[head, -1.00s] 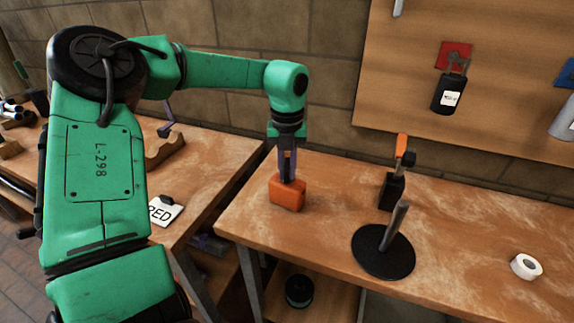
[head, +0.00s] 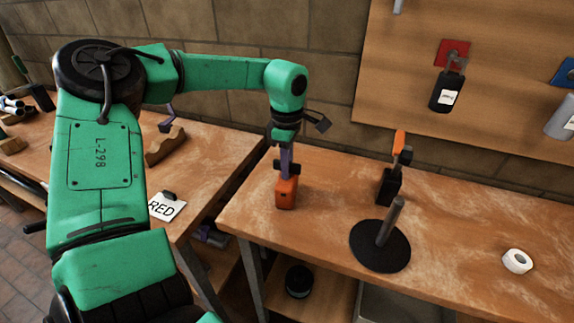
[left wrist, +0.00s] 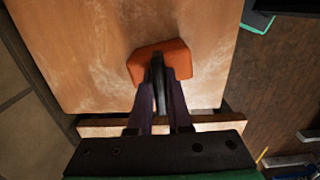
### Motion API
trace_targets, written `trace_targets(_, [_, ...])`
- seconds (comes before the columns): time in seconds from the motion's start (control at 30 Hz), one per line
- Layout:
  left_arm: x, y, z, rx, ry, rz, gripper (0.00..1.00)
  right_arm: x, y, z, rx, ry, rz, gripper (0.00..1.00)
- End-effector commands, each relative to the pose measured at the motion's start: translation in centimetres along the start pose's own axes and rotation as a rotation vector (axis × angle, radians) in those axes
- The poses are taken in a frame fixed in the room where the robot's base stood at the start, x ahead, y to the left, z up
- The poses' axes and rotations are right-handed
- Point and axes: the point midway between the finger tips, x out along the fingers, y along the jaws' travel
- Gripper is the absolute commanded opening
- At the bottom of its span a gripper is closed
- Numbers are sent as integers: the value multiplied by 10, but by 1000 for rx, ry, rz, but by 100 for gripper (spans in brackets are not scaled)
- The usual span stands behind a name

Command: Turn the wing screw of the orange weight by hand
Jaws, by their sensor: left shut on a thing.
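The orange weight (head: 287,194) is a small block at the left part of the right-hand bench, near its left end. My left gripper (head: 287,172) points straight down on it from above. In the left wrist view, the purple fingers of this gripper (left wrist: 159,88) are closed on a dark upright piece, the wing screw (left wrist: 158,70), over the middle of the weight (left wrist: 178,58). The fingers hide most of the screw. The weight seems to rest on the bench top. My right gripper is not in view.
A round black base with a slanted rod (head: 381,247) stands right of the weight. Behind it is a black and orange clamp-like tool (head: 391,184). A white tape roll (head: 517,261) lies at the right. A gap separates this bench from the left bench with a RED card (head: 166,207).

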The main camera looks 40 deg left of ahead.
Motion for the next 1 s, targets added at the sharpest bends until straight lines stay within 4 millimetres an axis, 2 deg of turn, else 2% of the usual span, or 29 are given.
trace_targets(0.1, [-1, 0, 0, -2, -1, 2, 0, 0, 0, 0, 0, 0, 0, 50])
trace_targets(0.13, [-1, 0, 0, -2, -1, 2, 28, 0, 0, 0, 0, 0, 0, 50])
trace_targets(0.2, [-1, 0, 0, -2, -1, 2, 49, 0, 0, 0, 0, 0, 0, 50])
trace_targets(0.53, [-4, 0, 0, -4, 0, 1, 49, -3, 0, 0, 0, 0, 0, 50])
trace_targets(0.83, [-48, 0, 0, -4, 0, 1, 49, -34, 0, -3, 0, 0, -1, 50])
trace_targets(1.0, [-51, 0, 0, -4, 0, 0, 49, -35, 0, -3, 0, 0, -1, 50])
